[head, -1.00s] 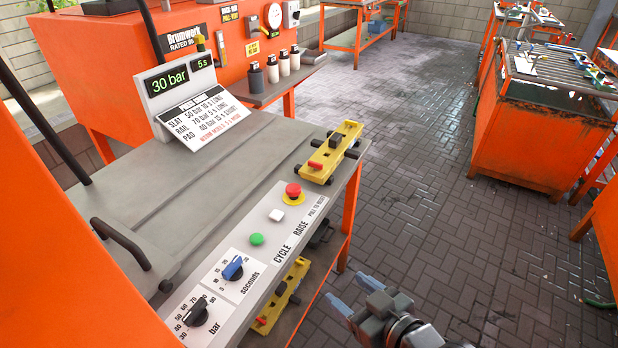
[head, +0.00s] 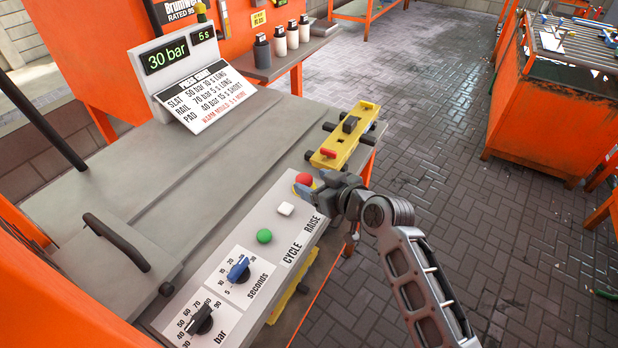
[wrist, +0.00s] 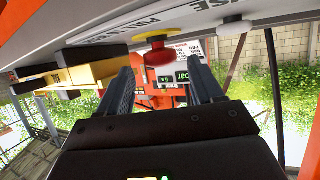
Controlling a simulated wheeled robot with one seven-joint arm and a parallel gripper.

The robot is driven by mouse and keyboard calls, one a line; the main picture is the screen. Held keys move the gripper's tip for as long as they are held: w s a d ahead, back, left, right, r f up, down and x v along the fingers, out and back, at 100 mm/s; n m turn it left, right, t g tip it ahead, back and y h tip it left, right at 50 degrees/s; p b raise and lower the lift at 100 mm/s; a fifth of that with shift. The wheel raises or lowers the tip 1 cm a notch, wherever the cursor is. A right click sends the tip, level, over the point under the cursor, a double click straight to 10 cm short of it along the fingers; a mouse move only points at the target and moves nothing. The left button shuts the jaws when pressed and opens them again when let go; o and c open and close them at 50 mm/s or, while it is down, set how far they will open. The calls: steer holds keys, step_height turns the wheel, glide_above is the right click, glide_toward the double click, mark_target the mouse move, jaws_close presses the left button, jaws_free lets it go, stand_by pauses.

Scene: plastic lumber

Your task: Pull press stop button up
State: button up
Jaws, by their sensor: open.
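The red stop button (head: 304,179) is on the sloped control panel (head: 221,262) at its far right end, partly hidden by my gripper (head: 308,184) in the head view. In the wrist view, the red button (wrist: 159,56) stands out from a yellow collar (wrist: 157,36). My gripper also shows in the wrist view (wrist: 158,75), with its two fingers apart and the button appearing between them. The fingers hold nothing. Whether a finger touches the button cannot be told.
A white button (head: 285,208), a green button (head: 264,236), a blue knob (head: 238,270) and a black knob (head: 199,320) line the panel. Open paved floor (head: 440,150) lies to the right.

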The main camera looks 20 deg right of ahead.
mark_target(304, 183)
steer(key=shift+x, duration=1.45)
jaws_close()
